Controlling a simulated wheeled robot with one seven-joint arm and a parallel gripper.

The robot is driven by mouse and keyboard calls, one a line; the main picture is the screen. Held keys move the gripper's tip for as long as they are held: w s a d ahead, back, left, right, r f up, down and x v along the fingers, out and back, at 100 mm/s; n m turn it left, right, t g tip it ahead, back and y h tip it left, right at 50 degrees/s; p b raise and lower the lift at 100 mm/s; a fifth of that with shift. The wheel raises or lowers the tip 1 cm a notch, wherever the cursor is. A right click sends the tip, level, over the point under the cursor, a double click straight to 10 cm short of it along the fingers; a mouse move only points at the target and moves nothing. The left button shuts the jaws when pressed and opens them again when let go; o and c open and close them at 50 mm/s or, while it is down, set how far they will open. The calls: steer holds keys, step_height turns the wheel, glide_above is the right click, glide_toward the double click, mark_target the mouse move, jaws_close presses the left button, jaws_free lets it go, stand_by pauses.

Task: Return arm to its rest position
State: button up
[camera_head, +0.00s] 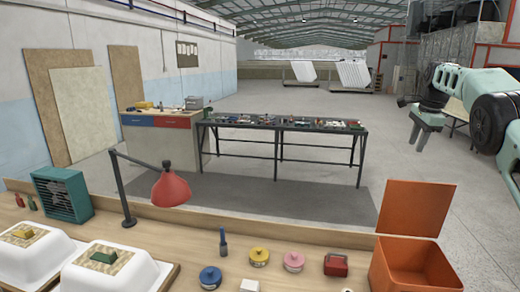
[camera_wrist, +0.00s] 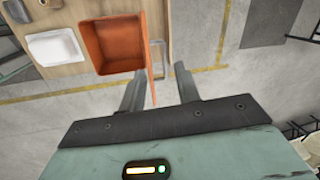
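My arm is raised at the right side of the head view, above and behind the orange box. My gripper (camera_head: 417,142) hangs from it with the fingers pointing down, well clear of the workbench. In the wrist view my gripper (camera_wrist: 158,84) has its two fingers apart, with nothing held between them. Part of the arm is cut off by the right edge of the head view.
The wooden workbench (camera_head: 200,244) carries an open orange box (camera_head: 412,262), also in the wrist view (camera_wrist: 118,45). White tub shells (camera_head: 105,270), a red lamp (camera_head: 170,188), a green fan (camera_head: 62,194) and several small tins stand there. Open floor surrounds my gripper.

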steer(key=s+a+f+n+y+b, duration=0.1)
steer(key=s+a+f+n+b, duration=0.15)
steer(key=a, duration=0.65)
steer(key=s+a+f+n+g+b, duration=0.15)
steer(key=s+a+n, duration=0.25)
steer(key=a, duration=0.5)
steer(key=s+a+f+n+t+y+b, duration=0.1)
steer(key=s+a+f+n+b, duration=0.2)
steer(key=a, duration=0.6)
steer(key=s+a+f+n+g+b, duration=0.1)
steer(key=s+a+f+n, duration=0.15)
steer(key=s+a, duration=0.4)
steer(key=s+a+f+n+b, duration=0.1)
steer(key=s+a+f+n, duration=0.1)
steer(key=s+a+n, duration=0.45)
steer(key=s+f+n+b, duration=0.2)
steer(key=s+f+n, duration=0.2)
steer(key=s, duration=1)
steer(key=s+f+n+h+b, duration=0.1)
steer(key=s+f+n, duration=0.3)
steer(key=s+f, duration=0.4)
steer(key=s+b, duration=0.1)
steer(key=s, duration=0.5)
steer(key=shift+s+d+f+g+h+b, duration=0.2)
steer(key=shift+d+f+g+h+b, duration=0.1)
steer(key=shift+d+g, duration=0.1)
steer(key=shift+d, duration=0.1)
